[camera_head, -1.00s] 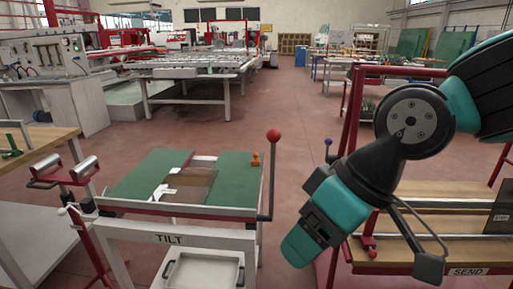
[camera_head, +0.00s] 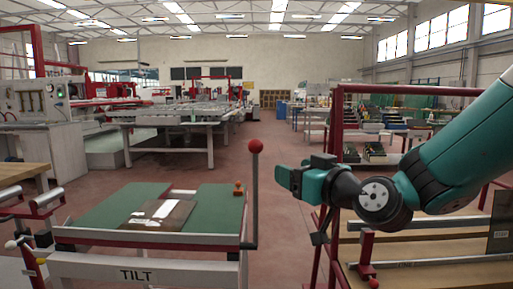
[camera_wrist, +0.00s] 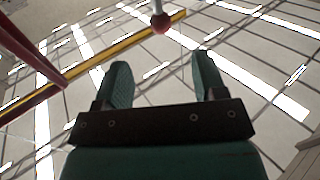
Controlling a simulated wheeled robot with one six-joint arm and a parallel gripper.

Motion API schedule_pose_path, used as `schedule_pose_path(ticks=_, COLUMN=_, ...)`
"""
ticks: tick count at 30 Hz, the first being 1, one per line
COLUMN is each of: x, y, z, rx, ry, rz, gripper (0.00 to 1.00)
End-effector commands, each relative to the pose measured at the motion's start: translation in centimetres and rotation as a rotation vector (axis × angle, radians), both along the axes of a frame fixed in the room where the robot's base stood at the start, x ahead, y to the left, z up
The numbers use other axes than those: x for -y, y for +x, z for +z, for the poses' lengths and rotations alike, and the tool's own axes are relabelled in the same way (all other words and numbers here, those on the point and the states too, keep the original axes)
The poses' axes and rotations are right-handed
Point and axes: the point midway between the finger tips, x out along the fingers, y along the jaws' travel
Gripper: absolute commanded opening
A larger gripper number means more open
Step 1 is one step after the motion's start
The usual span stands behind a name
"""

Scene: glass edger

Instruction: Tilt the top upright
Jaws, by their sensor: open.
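The tilt table's green top (camera_head: 100,208) lies flat on its pale frame labelled TILT (camera_head: 135,274) in the head view. A dark lever with a red ball (camera_head: 255,146) stands upright at the top's right front corner. A brownish pane (camera_head: 160,214) lies on the top. My gripper (camera_head: 282,175) is right of the lever, a little below ball height, and points left. In the wrist view my gripper (camera_wrist: 162,82) is open with nothing between its fingers. A red ball (camera_wrist: 161,22) on a pale rod shows beyond the fingertips.
A red-framed rack (camera_head: 410,91) labelled SEND earlier stands at right, below and behind my arm. A small orange piece (camera_head: 238,188) sits on the green top. A roller stand (camera_head: 42,200) is at left.

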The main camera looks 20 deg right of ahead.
Motion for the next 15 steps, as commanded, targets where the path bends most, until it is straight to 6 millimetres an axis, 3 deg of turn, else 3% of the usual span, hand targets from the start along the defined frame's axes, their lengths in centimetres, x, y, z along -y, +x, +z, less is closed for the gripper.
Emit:
schedule_pose_path(ticks=1, x=-0.1, y=0.4, z=0.7, rx=-0.009, ry=0.004, rz=-0.002, gripper=0.64)
schedule_pose_path(ticks=15, x=-1.2, y=4.6, z=0.6, rx=-0.009, ry=0.005, rz=-0.011, gripper=0.64)
